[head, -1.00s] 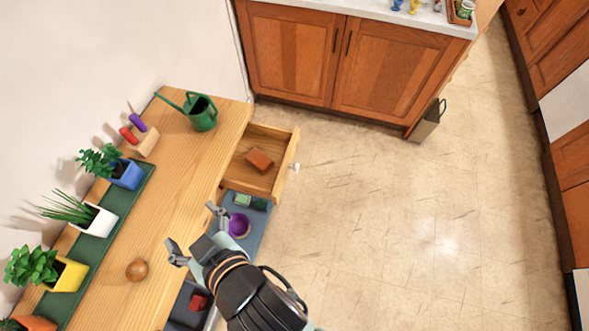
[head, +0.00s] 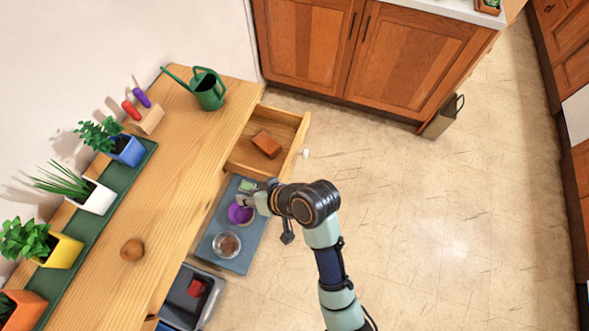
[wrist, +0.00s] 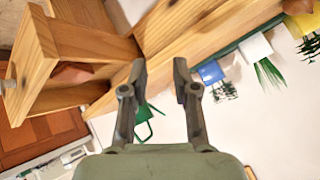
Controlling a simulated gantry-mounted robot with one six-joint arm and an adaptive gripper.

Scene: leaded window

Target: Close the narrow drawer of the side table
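The side table (head: 180,200) is light wood and stands along the wall at the left. Its narrow drawer (head: 288,118) is pulled out at the far end, with a reddish-brown block (head: 267,144) inside and a pale round knob (head: 305,153) on its front. The open drawer also shows at the left of the wrist view (wrist: 70,40). My gripper (head: 246,200) is on the near side of the drawer, above the blue-grey lower shelf and apart from the drawer. In the wrist view its two fingers (wrist: 159,85) are spread with nothing between them.
The lower shelf (head: 242,258) carries a purple bowl (head: 239,214) and a glass bowl (head: 226,244). A grey bin (head: 190,295) stands nearer. A green watering can (head: 208,92), potted plants and a brown ball (head: 132,250) are on the tabletop. The floor (head: 420,220) at right is clear.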

